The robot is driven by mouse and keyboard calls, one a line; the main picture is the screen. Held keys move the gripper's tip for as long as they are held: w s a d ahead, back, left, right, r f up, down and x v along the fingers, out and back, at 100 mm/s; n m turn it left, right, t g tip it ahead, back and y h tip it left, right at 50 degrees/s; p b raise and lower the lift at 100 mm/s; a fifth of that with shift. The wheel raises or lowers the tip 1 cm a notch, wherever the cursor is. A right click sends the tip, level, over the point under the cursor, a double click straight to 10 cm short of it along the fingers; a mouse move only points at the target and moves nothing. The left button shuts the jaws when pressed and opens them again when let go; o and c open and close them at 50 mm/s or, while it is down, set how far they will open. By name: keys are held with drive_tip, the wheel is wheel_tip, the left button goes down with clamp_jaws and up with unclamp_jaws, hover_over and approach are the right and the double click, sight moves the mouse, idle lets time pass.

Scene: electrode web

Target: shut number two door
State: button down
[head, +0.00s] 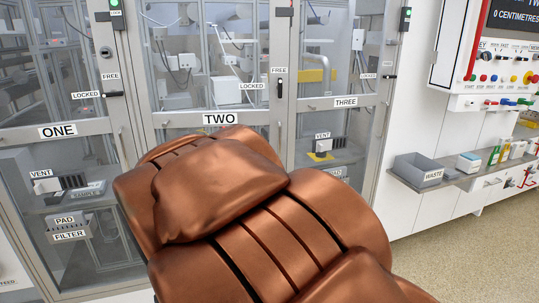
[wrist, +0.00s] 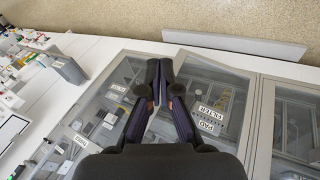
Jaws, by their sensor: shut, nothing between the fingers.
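Door two (head: 170,120) is a grey-framed glass panel labelled TWO in the middle of the cabinet in the head view. Its lower part is hidden behind my copper arm. It looks roughly in line with its neighbours, but I cannot tell whether it is fully closed. A black latch handle (head: 279,90) stands at its right side between FREE and LOCKED labels. My gripper (wrist: 160,75) shows in the wrist view with its dark fingers together and empty, in front of the glass cabinet front. The arm hides it in the head view.
Door one (head: 58,131) is on the left and door three (head: 345,103) on the right. A shelf with a grey waste bin (head: 418,171) and a control panel (head: 505,75) are further right. Open floor (head: 450,245) lies at the lower right.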

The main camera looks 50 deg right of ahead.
drive_tip(key=w+d+r+m+h+b, duration=0.25)
drive_tip(key=w+d, duration=0.25)
drive_tip(key=d, duration=0.4)
drive_tip(key=w+d+r+m+h+b, duration=0.25)
drive_tip(key=w+d+h, duration=0.2)
drive_tip(key=d, duration=0.35)
drive_tip(key=w+d+r+m+h+b, duration=0.25)
drive_tip(key=w+d, duration=0.35)
drive_tip(key=d, duration=0.3)
drive_tip(key=t+h+p, duration=0.3)
drive_tip(key=t, duration=0.1)
approach(275, 148)
drive_tip(key=shift+m+y, duration=0.25)
drive_tip(key=shift+m, duration=0.2)
drive_tip(key=s+d+r, duration=0.1)
drive_tip(key=d+r, duration=0.1)
drive_tip(key=s+d+r, duration=0.1)
drive_tip(key=s+d, duration=0.1)
drive_tip(key=shift+r, duration=0.35)
